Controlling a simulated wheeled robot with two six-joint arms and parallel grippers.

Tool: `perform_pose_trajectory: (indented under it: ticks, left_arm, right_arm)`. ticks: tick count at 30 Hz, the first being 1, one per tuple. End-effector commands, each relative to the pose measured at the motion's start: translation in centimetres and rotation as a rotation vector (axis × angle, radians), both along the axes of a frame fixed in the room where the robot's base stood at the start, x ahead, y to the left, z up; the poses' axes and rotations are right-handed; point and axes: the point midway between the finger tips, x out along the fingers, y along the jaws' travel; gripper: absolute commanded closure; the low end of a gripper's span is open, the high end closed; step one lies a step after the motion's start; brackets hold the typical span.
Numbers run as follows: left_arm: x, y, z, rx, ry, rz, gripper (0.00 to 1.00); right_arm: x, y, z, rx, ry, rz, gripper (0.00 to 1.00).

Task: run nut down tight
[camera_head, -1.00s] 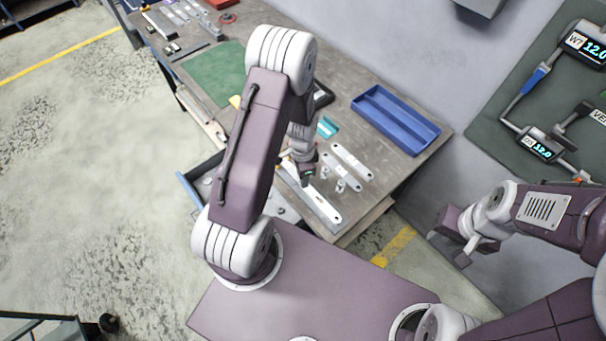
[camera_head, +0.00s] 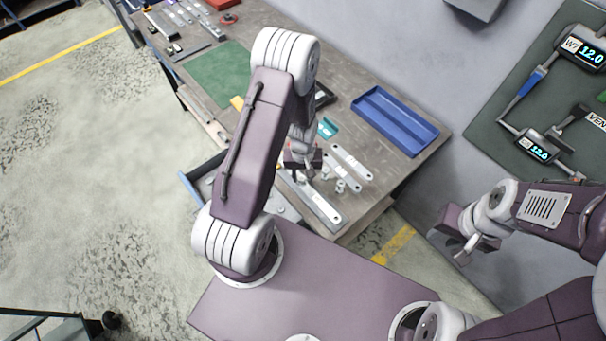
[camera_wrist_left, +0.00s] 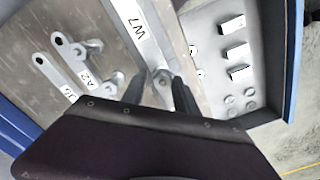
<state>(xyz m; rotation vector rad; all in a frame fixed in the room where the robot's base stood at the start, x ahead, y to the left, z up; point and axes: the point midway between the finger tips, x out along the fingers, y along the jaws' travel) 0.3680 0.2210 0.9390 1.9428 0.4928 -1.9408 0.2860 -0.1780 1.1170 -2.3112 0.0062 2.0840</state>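My left gripper (camera_head: 304,172) is over the near part of the bench, pointing down at the long galvanized bracket (camera_head: 322,207). In the left wrist view this bracket, marked W7 (camera_wrist_left: 131,24), runs down to between my two dark fingers (camera_wrist_left: 165,82). A small metal nut or bolt end (camera_wrist_left: 161,76) sits between the fingertips. The fingers stand apart on either side of it; contact with it is not clear. My right gripper (camera_head: 466,238) hangs away from the bench at the right, with nothing seen in it; its finger gap is unclear.
Short brackets (camera_head: 351,161) with bolts lie right of the long one; the left wrist view shows their labels. An open drawer (camera_wrist_left: 272,103) holds small blocks and round parts. A blue tray (camera_head: 394,119) and green mat (camera_head: 216,78) lie farther back.

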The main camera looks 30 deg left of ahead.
Motion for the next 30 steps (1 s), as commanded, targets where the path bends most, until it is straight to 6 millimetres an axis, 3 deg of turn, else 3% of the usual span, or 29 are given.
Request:
perform_pose_trajectory:
  ticks: [15,23,24,27,28,30]
  left_arm:
    - [0.03,0.01,0.02,0.000,-0.001,0.634,0.64]
    - [0.02,0.00,-0.01,0.000,-0.001,0.684,0.64]
    - [0.02,0.00,-0.01,0.000,-0.001,0.684,0.67]
    - [0.02,0.00,-0.01,0.000,0.000,0.683,0.95]
    - [0.02,0.00,-0.01,0.000,0.000,0.682,1.00]
    - [0.02,0.00,-0.01,0.000,-0.001,0.682,1.00]
  right_arm:
    - [0.00,0.00,0.62,0.000,0.000,0.000,0.68]
    - [0.00,0.00,0.62,0.000,0.000,0.000,0.68]
    - [0.00,0.00,0.62,0.000,0.000,0.000,0.68]
    - [0.00,0.00,0.62,0.000,0.000,0.000,0.68]
    - [0.01,0.00,0.62,0.000,0.000,0.000,0.68]
    - [0.00,0.00,0.62,0.000,0.000,0.000,0.68]
